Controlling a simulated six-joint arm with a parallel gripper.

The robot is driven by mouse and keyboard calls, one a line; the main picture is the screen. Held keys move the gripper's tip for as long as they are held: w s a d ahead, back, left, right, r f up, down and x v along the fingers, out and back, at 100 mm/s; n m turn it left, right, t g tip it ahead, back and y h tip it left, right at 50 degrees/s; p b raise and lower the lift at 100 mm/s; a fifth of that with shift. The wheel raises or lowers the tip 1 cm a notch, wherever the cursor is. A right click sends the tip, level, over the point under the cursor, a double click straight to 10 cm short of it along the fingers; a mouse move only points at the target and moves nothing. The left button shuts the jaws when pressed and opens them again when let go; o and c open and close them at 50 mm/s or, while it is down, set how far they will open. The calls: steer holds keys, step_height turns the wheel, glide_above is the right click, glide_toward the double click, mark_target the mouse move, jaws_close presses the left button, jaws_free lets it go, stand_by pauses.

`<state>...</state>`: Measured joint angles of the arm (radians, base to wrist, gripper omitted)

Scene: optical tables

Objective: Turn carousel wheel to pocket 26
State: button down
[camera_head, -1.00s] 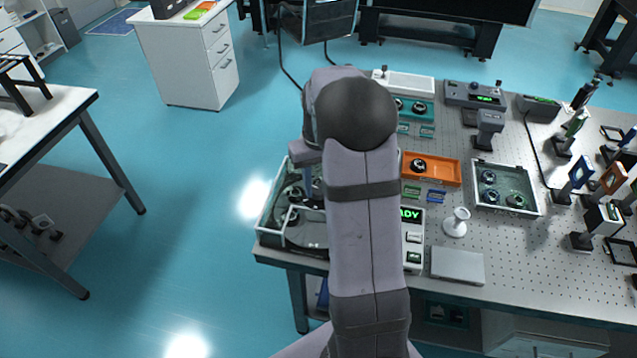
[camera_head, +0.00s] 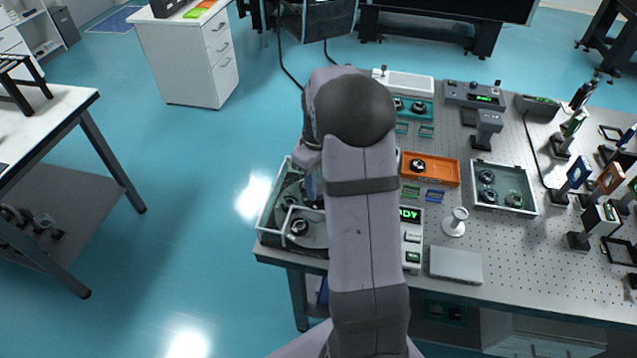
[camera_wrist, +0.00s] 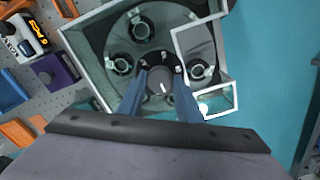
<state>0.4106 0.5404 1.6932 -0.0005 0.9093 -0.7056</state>
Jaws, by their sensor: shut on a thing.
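The carousel wheel (camera_wrist: 188,32) is a grey disc in a square white-rimmed housing. It carries several dark round holders (camera_wrist: 141,30) around a dark central hub. In the wrist view my gripper (camera_wrist: 160,78) has its two blue fingers on either side of the round hub knob (camera_wrist: 159,86), shut on it. The knob has a white mark. Small white marks on the hub are too small to read, so I cannot tell the pocket number. In the head view the housing (camera_head: 268,212) stands at the table's left front corner, and my arm hides its right part.
A control box with a green display reading "DY" (camera_head: 410,213) is partly hidden beside my arm. An orange tray (camera_head: 440,172), a clear-walled tray (camera_head: 478,205) and a grey flat box (camera_head: 456,266) stand to the right. Open floor lies left of the housing.

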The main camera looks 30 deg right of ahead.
steer(key=shift+w+r+n+p, duration=0.1)
steer(key=shift+n+p, duration=0.2)
steer(key=shift+n, duration=4)
steer(key=shift+n+p, duration=0.5)
steer(key=shift+n, duration=3.7)
steer(key=c, duration=1.3)
jaws_free()
steer(key=shift+o, duration=0.2)
steer(key=shift+r+b, duration=1)
steer(key=shift+r, duration=2.6)
